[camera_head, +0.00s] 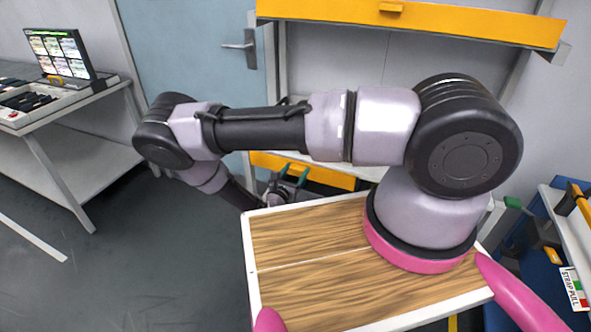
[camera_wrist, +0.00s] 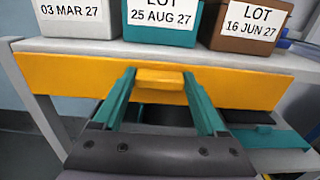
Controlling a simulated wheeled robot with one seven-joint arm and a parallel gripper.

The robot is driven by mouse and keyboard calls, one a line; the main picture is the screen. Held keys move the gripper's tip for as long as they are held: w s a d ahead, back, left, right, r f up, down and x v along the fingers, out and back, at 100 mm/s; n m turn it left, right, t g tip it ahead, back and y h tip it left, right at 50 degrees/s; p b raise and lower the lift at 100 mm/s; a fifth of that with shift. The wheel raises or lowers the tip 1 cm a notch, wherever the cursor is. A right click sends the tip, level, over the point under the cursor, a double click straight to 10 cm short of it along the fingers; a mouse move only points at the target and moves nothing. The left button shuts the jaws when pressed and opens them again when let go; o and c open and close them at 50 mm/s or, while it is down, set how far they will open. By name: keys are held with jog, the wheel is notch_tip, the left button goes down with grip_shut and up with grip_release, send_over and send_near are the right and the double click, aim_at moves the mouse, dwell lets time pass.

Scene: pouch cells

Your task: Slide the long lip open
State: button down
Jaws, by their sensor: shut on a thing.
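The long orange-yellow lip (camera_wrist: 60,73) runs along the front edge of a shelf in the wrist view, with a small orange pull tab (camera_wrist: 160,79) at its middle. My gripper (camera_wrist: 158,74) has teal fingers, one at each end of the tab, and is shut on it. In the head view my gripper (camera_head: 292,173) is low beyond the wooden top, at the lower orange lip (camera_head: 329,174); my arm hides part of that lip.
Grey (camera_wrist: 75,26), teal (camera_wrist: 160,35) and brown (camera_wrist: 240,43) boxes with date labels stand on the shelf above the lip. An upper orange lip (camera_head: 440,28) has its own tab. A wood-topped surface (camera_head: 320,284) lies in front; a bench (camera_head: 70,104) stands left.

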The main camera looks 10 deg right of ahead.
grip_release()
jog(key=v, duration=1.1)
jog(key=d+r+m+g+y, duration=0.1)
jog(key=d+r+m+g, duration=0.2)
jog(key=r+m+g, duration=0.85)
jog(key=d+r+m+g+y, duration=0.1)
jog(key=d+r+m+g, duration=0.3)
jog(key=r+m, duration=0.9)
jog(key=s+d+r+m+t+y, duration=0.1)
jog(key=s+r+m+t+y, duration=0.1)
jog(key=r, duration=0.8)
jog(key=s+d+r+m+t+y, duration=0.2)
jog(key=s+r+y, duration=0.3)
jog(key=r, duration=0.5)
jog(key=s+d+r+m+t+y, duration=0.2)
jog(key=s+r, duration=0.4)
jog(key=r, duration=0.4)
jog(key=shift+d+r+m+t+y, duration=0.25)
jog(key=shift+m+t+y, duration=0.55)
jog(key=shift+m+t, duration=0.35)
